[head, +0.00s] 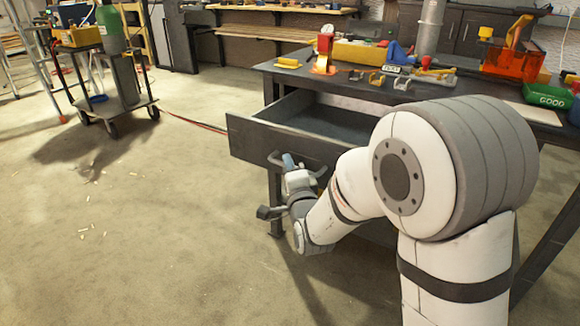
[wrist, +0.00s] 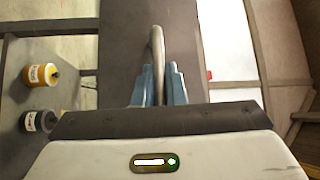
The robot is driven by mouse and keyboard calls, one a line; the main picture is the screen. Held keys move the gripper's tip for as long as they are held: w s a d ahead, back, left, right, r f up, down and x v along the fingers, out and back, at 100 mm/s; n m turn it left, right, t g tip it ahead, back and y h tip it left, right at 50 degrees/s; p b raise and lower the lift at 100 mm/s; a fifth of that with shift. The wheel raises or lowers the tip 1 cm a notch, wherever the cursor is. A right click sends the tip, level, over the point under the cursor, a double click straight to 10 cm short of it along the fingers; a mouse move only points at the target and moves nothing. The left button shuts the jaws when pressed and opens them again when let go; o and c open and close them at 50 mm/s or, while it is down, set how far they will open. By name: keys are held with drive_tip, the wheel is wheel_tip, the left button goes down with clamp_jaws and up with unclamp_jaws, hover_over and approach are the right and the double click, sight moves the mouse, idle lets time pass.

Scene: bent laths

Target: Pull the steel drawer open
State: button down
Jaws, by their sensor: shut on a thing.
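The steel drawer (head: 243,139) is under the dark workbench top (head: 262,66) and stands pulled out, with its bare inside showing in the head view. My gripper (head: 290,162) is at the drawer's front, low and left of my arm. In the wrist view its two blue fingers (wrist: 158,88) are shut on the bar handle (wrist: 157,42), one finger on each side of it. The dark drawer front (wrist: 121,50) shows behind the handle. In the head view my gripper and arm hide part of the handle and the right part of the drawer front.
Several tools and coloured parts lie on the bench top, including an orange bin (head: 509,62). A wheeled cart (head: 122,95) stands at the far left. The concrete floor (head: 150,220) left of the drawer is open, with small scraps. Two containers (wrist: 41,74) show in the wrist view.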

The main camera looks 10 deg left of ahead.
drive_tip(key=c, duration=1.5)
unclamp_jaws()
drive_tip(key=p+v, duration=0.1)
drive_tip(key=v, duration=0.6)
drive_tip(key=shift+s+d, duration=0.2)
drive_tip(key=shift+s, duration=0.15)
